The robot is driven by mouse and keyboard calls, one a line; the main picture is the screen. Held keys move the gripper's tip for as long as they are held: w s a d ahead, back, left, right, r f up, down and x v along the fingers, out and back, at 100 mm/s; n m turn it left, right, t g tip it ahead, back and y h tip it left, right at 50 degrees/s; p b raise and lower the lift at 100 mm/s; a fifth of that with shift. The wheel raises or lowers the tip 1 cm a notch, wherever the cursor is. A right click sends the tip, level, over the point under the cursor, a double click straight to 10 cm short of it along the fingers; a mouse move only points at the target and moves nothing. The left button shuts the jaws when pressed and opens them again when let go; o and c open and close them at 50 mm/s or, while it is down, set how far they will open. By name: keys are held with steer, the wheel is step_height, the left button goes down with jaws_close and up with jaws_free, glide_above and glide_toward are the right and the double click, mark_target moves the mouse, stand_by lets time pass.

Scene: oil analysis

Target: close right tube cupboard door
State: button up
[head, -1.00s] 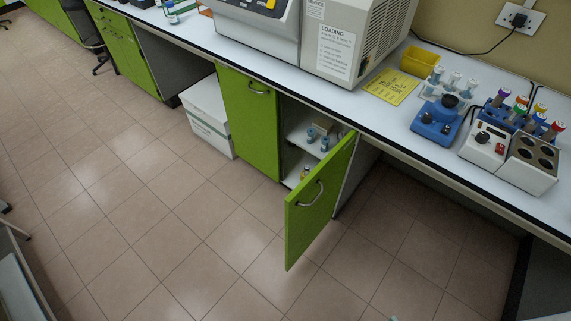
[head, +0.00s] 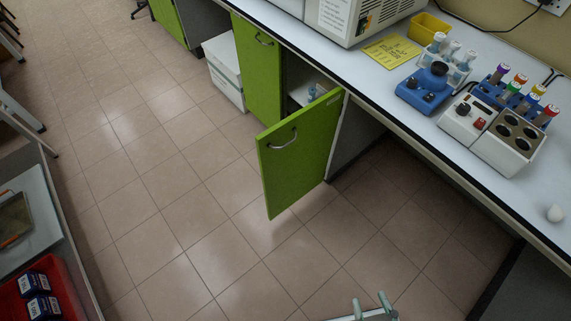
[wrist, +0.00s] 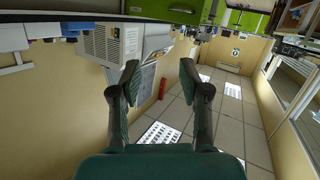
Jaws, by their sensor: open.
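The right cupboard door (head: 300,153) is green with a curved metal handle (head: 283,140). It stands open, swung out from under the bench over the tiled floor. Part of the cupboard inside (head: 298,84) shows behind it, with blue items on a shelf; the rest is hidden by the door. My gripper (head: 368,302) shows at the bottom edge of the head view, well in front of the door and apart from it. In the wrist view my gripper (wrist: 158,82) has its two fingers spread with nothing between them.
The neighbouring green door (head: 257,70) is shut. A white box (head: 226,72) stands on the floor left of it. The bench (head: 395,105) carries a blue mixer (head: 424,90), a white device (head: 490,125) and tube racks. A red bin (head: 45,285) is at lower left. The floor before the door is clear.

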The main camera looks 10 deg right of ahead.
steer(key=w+f+n, duration=0.2)
steer(key=n, duration=0.1)
steer(key=w+f+n+t, duration=0.1)
steer(key=w+n, duration=0.1)
steer(key=shift+a+f+y, duration=0.15)
steer(key=shift+a+y, duration=0.15)
steer(key=shift+a, duration=0.1)
jaws_close()
steer(key=n+y, duration=0.8)
steer(key=n, duration=2.6)
glide_toward(265, 162)
steer(key=shift+n+g, duration=0.3)
steer(key=x, duration=0.7)
steer(key=shift+w+r, duration=0.1)
steer(key=shift+r, duration=0.25)
